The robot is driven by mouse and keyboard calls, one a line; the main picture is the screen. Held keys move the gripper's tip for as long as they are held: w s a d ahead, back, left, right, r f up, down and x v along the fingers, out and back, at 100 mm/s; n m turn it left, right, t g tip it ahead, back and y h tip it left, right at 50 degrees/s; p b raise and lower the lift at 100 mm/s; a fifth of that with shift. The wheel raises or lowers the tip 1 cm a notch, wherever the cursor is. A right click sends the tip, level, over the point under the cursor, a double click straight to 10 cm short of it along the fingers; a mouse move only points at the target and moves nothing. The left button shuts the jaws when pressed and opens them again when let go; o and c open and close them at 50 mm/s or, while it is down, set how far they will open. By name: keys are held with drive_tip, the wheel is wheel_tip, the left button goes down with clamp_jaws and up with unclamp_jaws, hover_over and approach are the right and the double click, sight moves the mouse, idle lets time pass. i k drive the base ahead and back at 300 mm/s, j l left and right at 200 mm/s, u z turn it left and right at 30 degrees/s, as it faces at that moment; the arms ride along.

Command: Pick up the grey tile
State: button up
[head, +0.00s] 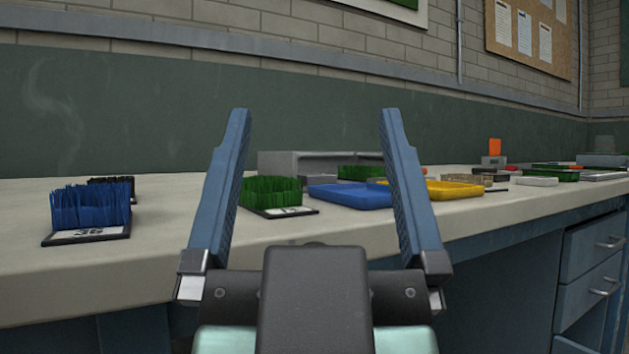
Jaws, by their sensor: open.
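My gripper (315,115) is open and empty, its two blue fingers pointing up and spread wide in front of the bench. I cannot surely pick out a grey tile. A flat grey piece (604,176) lies far off at the right end of the bench, too small to tell what it is. A grey open box (308,162) stands at the back, seen between the fingers and partly hidden by the turf in front. A green turf sample (270,191) on a dark base with a white label is seen between the fingers, farther away than they are.
The pale bench top (165,255) is clear at the front. A blue tray (350,196), a yellow tray (455,189) and a cream tray (536,181) lie rightward. Drawers (592,246) are below.

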sight(308, 178)
drive_tip(key=k+l+u, duration=0.15)
drive_tip(key=l, duration=0.25)
drive_tip(key=k+l+u, duration=0.35)
drive_tip(key=k+l, duration=0.2)
drive_tip(key=l, duration=0.15)
